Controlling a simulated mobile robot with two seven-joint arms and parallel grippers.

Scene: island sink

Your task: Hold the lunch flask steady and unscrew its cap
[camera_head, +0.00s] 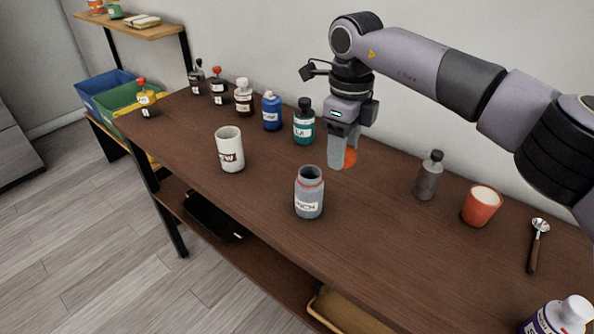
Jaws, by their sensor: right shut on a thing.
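The lunch flask (309,200) is a grey jar with a white label and an orange ring at its neck. It stands upright on the brown table, and its mouth is open with no cap on it. My right gripper (342,158) points down behind and to the right of the flask, apart from it. It is shut on an orange cap (350,157), partly hidden by the fingers. My left gripper is not in view, and nothing is holding the flask.
A white cup (229,150) stands left of the flask. Behind are a blue bottle (271,112), a teal bottle (304,126) and several others. To the right are a grey bottle (428,178), an orange cup (481,207) and a scoop (537,245).

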